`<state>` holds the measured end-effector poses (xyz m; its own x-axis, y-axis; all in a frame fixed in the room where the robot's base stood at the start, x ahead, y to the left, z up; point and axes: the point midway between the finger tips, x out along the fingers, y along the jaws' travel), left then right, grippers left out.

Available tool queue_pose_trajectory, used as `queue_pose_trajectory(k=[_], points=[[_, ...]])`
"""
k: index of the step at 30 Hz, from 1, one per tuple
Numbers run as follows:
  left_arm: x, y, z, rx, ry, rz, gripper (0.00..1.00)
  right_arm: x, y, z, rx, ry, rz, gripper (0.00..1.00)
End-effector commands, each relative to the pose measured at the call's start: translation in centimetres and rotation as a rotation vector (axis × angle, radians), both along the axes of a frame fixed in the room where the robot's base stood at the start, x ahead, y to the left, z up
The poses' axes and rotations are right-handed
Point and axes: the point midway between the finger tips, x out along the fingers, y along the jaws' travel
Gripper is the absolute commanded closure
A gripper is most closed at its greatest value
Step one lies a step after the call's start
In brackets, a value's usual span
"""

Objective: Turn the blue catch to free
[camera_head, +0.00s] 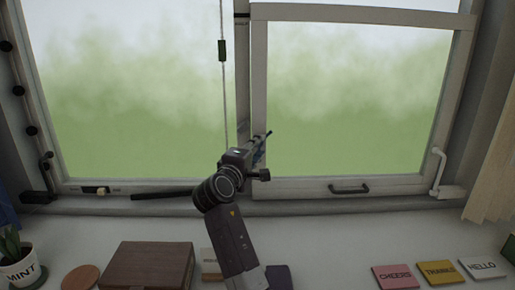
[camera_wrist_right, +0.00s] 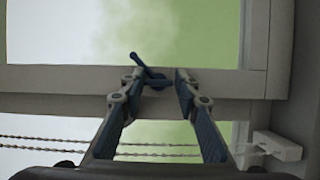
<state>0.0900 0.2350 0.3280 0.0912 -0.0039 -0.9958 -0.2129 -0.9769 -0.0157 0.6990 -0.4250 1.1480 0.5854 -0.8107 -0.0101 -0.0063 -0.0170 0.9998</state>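The blue catch (camera_wrist_right: 150,74) shows in the right wrist view as a small dark blue lever on the pale window frame, slanting from upper left to lower right. My right gripper (camera_wrist_right: 158,80) is open, with its two fingertips on either side of the catch and a gap between them. I cannot tell whether a finger touches it. In the head view my right gripper (camera_head: 264,154) is at the middle post of the window, and I cannot make out the catch apart from the fingers there. My left gripper is not in view.
A cord with a dark toggle (camera_head: 222,50) hangs left of the middle post. A dark handle (camera_head: 349,188) is on the right sash, with a white lever (camera_head: 436,172) beside it. The sill holds a brown box (camera_head: 148,266), a plant pot (camera_head: 20,270) and several word blocks (camera_head: 395,277).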

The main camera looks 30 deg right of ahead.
Motion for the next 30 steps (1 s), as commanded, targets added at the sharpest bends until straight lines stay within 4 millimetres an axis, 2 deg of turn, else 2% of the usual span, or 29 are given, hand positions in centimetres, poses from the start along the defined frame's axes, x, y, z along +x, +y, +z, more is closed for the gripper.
queue_pose_trajectory(k=[1,3,13,24,30], points=[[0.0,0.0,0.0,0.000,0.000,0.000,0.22,0.0,0.0,-0.1,0.000,0.001,0.000,0.63],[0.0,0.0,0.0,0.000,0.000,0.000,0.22,0.0,0.0,0.0,-0.001,0.001,0.001,0.56],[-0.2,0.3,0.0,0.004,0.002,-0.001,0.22,-0.2,0.4,0.1,-0.004,0.000,0.003,0.56],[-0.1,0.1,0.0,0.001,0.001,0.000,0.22,-3.5,5.0,0.0,-0.002,0.001,0.003,0.56],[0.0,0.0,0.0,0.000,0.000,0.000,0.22,-4.4,6.1,0.1,-0.001,0.000,0.001,0.56]])
